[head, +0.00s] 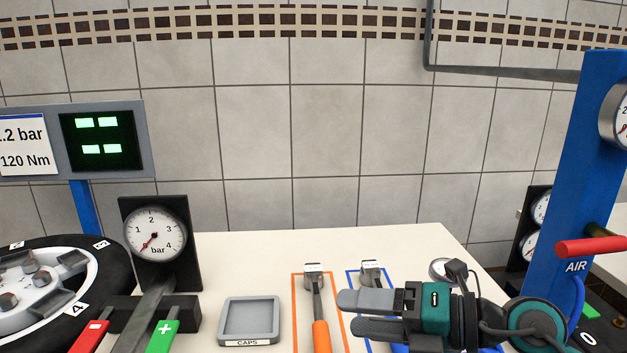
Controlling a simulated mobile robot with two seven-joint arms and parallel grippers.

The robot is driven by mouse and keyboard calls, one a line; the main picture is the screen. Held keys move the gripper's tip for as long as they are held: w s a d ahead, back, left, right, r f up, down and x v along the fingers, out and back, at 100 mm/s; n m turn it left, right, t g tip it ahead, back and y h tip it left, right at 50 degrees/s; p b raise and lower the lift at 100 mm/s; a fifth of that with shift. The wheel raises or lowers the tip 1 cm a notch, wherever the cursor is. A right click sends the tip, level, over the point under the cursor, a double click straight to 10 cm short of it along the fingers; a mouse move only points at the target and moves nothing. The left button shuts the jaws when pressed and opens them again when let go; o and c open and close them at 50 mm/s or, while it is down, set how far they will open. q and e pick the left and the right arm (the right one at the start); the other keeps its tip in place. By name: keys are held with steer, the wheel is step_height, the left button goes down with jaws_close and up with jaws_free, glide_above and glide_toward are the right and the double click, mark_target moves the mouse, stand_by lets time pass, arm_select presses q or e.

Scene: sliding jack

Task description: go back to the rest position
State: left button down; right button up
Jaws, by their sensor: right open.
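My right gripper (350,313) reaches in from the lower right in the head view, its two grey fingers pointing left and apart, with nothing between them. It hangs over the right part of the white table (320,243), in front of a tool in a blue outline (352,275). That tool's head (371,272) shows, and its handle is mostly hidden behind the gripper. My left gripper is not in view.
An orange-handled tool (320,333) lies in an orange outline. Left of it are an empty grey caps tray (249,301), a pressure gauge (155,234) and a wheel (105,262). A blue air post (578,170) with a red handle (590,246) stands at the right.

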steer(key=d+r+m+t+y, duration=0.1)
steer(key=d+r+m+t, duration=0.3)
steer(key=r+m+t, duration=0.65)
steer(key=d+f+m+h, duration=1.4)
steer(key=m+h, duration=0.4)
steer(key=m, duration=0.3)
steer(key=s+a+f+m+g+y, duration=0.1)
steer(key=s+a+f+g+y, duration=0.1)
steer(key=s+f+g, duration=0.6)
steer(key=s+a+f+m+g+y, duration=0.1)
steer(key=s+a+f+g, duration=0.3)
steer(key=s+f, duration=0.7)
steer(key=w+a+f+t+y, duration=0.1)
steer(key=w+f+t, duration=0.5)
steer(key=f, duration=0.2)
steer(key=shift+w+a+y, duration=0.15)
steer(key=shift+w+y, duration=0.1)
steer(key=shift+y, duration=0.15)
steer(key=shift+n+t, duration=0.25)
